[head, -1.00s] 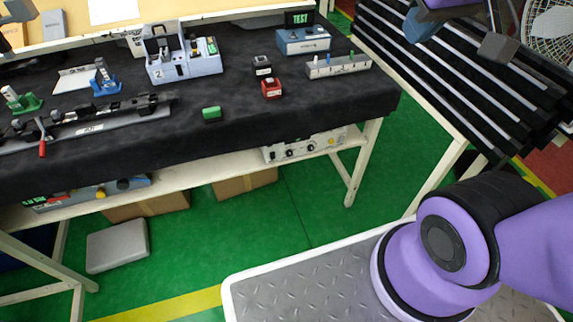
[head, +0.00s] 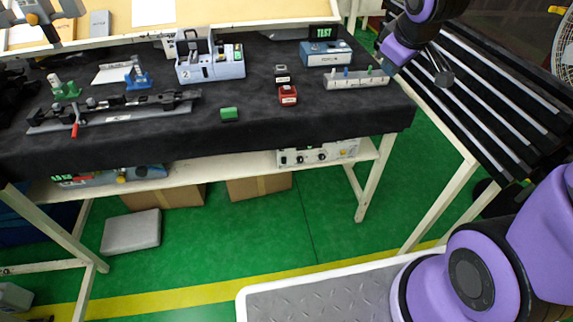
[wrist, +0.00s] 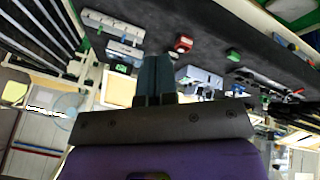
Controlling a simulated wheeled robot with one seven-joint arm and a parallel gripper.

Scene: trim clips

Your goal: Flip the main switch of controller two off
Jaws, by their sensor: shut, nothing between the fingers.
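A grey-blue device marked "2" (head: 211,68) stands on the dark table, with a small panel of green and red parts at its right. In the wrist view the grey-blue device (wrist: 199,76) appears just right of the fingers.
A white unit with knobs (head: 318,153) and a unit with a yellow knob (head: 110,176) sit on the lower shelf. A TEST box (head: 326,54), red block (head: 288,95), green block (head: 229,114) and pegged strip (head: 356,79) are on the table. The slatted rack (head: 480,80) stands right.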

